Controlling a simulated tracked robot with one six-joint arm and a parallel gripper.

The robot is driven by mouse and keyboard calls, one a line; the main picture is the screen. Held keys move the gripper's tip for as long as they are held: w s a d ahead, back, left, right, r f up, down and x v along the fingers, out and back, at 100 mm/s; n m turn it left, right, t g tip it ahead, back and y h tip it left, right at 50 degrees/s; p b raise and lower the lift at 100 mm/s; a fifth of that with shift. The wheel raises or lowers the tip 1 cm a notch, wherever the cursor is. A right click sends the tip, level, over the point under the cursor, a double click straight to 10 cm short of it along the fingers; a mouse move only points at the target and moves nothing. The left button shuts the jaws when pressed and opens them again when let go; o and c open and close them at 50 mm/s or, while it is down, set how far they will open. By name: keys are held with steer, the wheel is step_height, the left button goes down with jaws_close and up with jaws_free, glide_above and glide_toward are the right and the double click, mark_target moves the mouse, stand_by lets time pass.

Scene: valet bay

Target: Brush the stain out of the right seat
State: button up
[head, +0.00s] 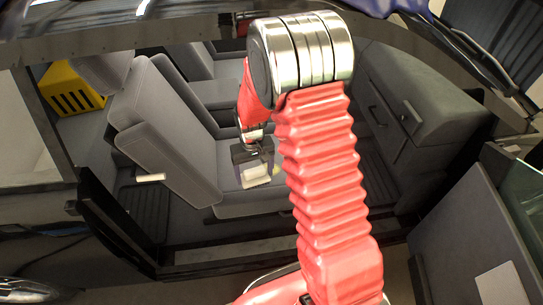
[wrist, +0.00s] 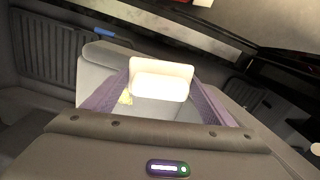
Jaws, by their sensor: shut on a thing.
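The near grey seat, with its backrest and cushion (head: 235,206), is in the middle of the head view. My gripper (head: 254,160) is over the cushion, shut on a pale cream block that looks like the brush (head: 256,175). In the wrist view, the brush (wrist: 160,80) sits between the two fingers of my gripper (wrist: 160,98). A small yellow patch (wrist: 125,98), perhaps the stain, shows beside the brush. A trace of yellow also shows right of the brush in the head view. I cannot tell whether the brush touches the cushion; its underside is hidden.
The dashboard (head: 415,95) is to the right and the seat backrest (head: 165,130) to the left. The door sill (head: 215,255) and open door panel (head: 470,235) are nearer me. A yellow crate (head: 68,90) is at the back left. My arm hides part of the cabin.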

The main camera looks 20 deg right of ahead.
steer(key=shift+a, duration=0.2)
steer(key=shift+w+d+f+n, duration=0.25)
steer(key=shift+w+n, duration=0.15)
steer(key=shift+w, duration=0.1)
steer(key=w+d+f+n, duration=1.3)
steer(key=w+f+n, duration=0.1)
steer(key=f+n, duration=0.1)
steer(key=shift+w+d+f, duration=0.15)
steer(key=shift+w+d, duration=0.05)
steer(key=shift+w, duration=0.15)
steer(key=shift+f, duration=0.1)
steer(key=shift+f, duration=2.9)
steer(key=shift+f, duration=0.95)
steer(key=shift+w, duration=0.1)
